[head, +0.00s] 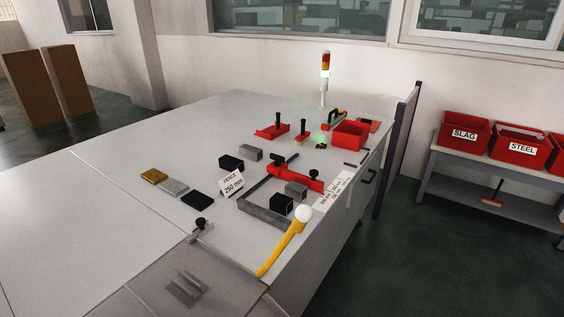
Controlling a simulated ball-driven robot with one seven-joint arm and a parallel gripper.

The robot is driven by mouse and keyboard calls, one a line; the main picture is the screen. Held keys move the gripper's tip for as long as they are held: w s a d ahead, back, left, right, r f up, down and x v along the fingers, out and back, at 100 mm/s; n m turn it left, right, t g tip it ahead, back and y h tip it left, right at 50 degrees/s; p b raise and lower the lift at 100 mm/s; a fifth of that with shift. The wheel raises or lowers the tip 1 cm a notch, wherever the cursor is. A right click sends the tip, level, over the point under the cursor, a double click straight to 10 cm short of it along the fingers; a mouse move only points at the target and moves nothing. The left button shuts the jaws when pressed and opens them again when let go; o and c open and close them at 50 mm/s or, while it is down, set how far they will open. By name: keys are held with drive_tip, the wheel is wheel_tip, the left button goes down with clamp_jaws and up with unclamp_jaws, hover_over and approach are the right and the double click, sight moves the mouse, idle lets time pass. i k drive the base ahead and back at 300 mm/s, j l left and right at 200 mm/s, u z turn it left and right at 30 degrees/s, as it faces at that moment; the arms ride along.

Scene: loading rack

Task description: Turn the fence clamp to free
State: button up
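A red fence bar (293,174) lies across a grey frame (261,213) on the table, in the head view. A black lever (279,160) sits at its left end and a black knob (314,174) at its right end. I cannot tell which of these is the fence clamp, or how it is turned. A white card (231,184) reading "FENCE 250 mm" stands left of the frame. My gripper is not in view.
A yellow lever with a white ball end (304,213) rises at the table's front right edge. Several small blocks (198,199) lie left of the frame. Red tools and a red bin (350,135) stand behind. The table's left side (60,230) is clear.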

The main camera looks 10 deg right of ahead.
sight(278, 160)
drive_tip(key=i+l, duration=0.65)
drive_tip(key=l, duration=0.25)
drive_tip(key=i+l, duration=0.35)
drive_tip(key=l, duration=0.15)
drive_tip(key=i+l, duration=0.35)
drive_tip(key=i+l+u, duration=0.1)
drive_tip(key=i+l, duration=0.2)
drive_tip(key=l, duration=0.25)
drive_tip(key=i+l, duration=0.65)
drive_tip(key=l, duration=0.3)
